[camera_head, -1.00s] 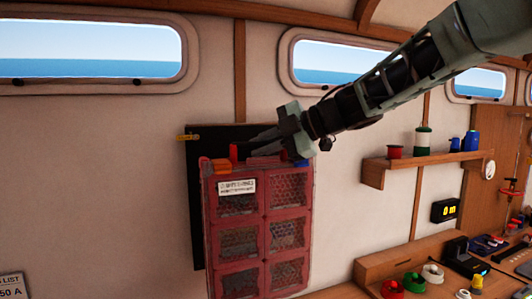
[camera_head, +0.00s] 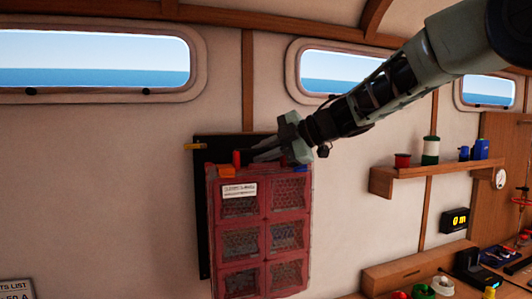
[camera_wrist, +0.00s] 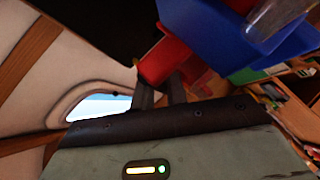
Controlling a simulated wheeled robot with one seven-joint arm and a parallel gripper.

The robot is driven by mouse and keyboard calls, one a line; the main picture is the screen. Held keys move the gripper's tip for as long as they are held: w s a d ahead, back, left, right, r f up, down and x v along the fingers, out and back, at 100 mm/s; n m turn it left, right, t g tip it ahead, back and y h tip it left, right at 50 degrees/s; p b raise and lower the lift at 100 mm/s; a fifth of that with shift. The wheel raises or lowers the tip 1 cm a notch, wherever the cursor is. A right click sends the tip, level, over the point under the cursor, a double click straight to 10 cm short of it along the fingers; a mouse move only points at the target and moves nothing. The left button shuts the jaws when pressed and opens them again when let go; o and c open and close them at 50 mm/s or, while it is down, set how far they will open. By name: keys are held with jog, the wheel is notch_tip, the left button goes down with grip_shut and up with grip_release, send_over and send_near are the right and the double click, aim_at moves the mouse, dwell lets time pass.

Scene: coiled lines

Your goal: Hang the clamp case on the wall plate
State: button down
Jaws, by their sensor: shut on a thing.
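The clamp case (camera_head: 262,232) is a red case with several mesh-fronted compartments and a white label near its top left. It hangs upright from my gripper (camera_head: 268,152), which is shut at the case's top edge. In the wrist view my gripper's fingers (camera_wrist: 160,92) meet a red part (camera_wrist: 165,60) of the case, beside a blue part. The black wall plate (camera_head: 202,222) is on the wall behind the case. The case covers most of the plate, leaving its left strip and top showing. I cannot tell whether the case touches the plate.
A small yellow piece (camera_head: 195,146) sits at the plate's upper left corner. A wooden shelf (camera_head: 430,172) with spools is on the wall to the right. A workbench (camera_head: 405,275) with spools and tools is at lower right.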

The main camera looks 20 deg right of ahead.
jog(key=shift+w+r+p, duration=0.15)
jog(key=shift+w+p, duration=0.05)
jog(key=shift+w, duration=1.3)
jog(key=shift+w+r+p, duration=0.1)
jog(key=shift+w+p, duration=0.05)
jog(key=shift+w, duration=1.3)
jog(key=shift+w+p, duration=1.05)
jog(key=shift+w, duration=0.05)
dwell(1.0)
jog(key=shift+f+b, duration=0.75)
jog(key=shift+f, duration=0.75)
dwell(0.9)
